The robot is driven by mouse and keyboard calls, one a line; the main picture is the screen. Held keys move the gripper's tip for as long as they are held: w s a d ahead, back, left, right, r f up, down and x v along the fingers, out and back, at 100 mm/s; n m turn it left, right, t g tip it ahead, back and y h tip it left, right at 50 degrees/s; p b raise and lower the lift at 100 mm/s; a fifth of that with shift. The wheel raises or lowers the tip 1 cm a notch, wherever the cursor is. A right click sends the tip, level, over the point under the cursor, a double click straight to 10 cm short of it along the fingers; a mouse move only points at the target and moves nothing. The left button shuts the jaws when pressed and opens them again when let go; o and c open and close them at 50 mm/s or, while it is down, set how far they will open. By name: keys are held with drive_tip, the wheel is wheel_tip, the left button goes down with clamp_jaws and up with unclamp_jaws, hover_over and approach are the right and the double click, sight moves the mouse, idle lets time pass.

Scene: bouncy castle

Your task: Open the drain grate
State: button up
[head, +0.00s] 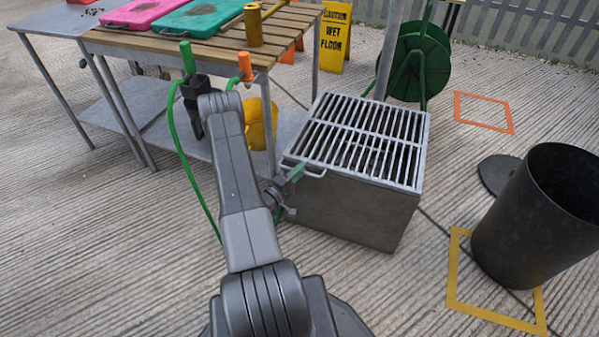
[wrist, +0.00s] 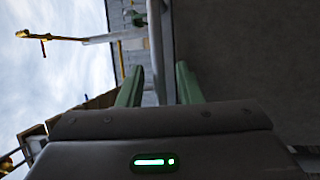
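The drain grate (head: 365,138) is a pale grey slatted metal lid lying flat and closed on a grey box (head: 345,210). A light bar handle (head: 304,169) sticks out from its near left edge. My gripper (head: 296,173) is at this handle, its green fingertips close to the bar. In the wrist view my gripper (wrist: 158,85) has its two green fingers apart, with a grey bar (wrist: 155,45) running between them. I cannot tell whether either finger touches the bar. The box wall (wrist: 245,50) fills the right of the wrist view.
A slatted table (head: 215,45) with pink and teal boards stands at the back left. A yellow bucket (head: 260,122) is beside the box. A green hose reel (head: 415,62) stands behind it.

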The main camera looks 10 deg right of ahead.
drive_tip(key=shift+c, duration=0.2)
clamp_jaws()
drive_tip(key=s+d+r+m+g+y+p, duration=0.1)
drive_tip(key=s+d+r+m+p, duration=0.3)
drive_tip(key=r, duration=0.6)
drive_tip(key=s+d+r+m+y+p, duration=0.15)
drive_tip(key=d+r+p, duration=0.35)
drive_tip(key=r, duration=0.5)
drive_tip(key=s+d+r+m+g+y+p, duration=0.15)
drive_tip(key=r+m+p, duration=0.3)
drive_tip(key=r, duration=0.65)
drive_tip(key=s+d+r+m+y+p, duration=0.1)
drive_tip(key=s+d+r+m, duration=0.1)
drive_tip(key=s+d, duration=0.4)
drive_tip(key=s+d+r+m+t+y+p, duration=0.1)
drive_tip(key=s+d+r+m, duration=0.1)
drive_tip(key=s+d, duration=0.5)
drive_tip(key=s+d+r+m+y+p, duration=0.1)
drive_tip(key=s+d+r, duration=0.3)
drive_tip(key=d, duration=1.2)
drive_tip(key=shift+s+r+m+t+y+p, duration=0.35)
drive_tip(key=shift+s+m+y, duration=0.25)
drive_tip(key=shift+s, duration=0.75)
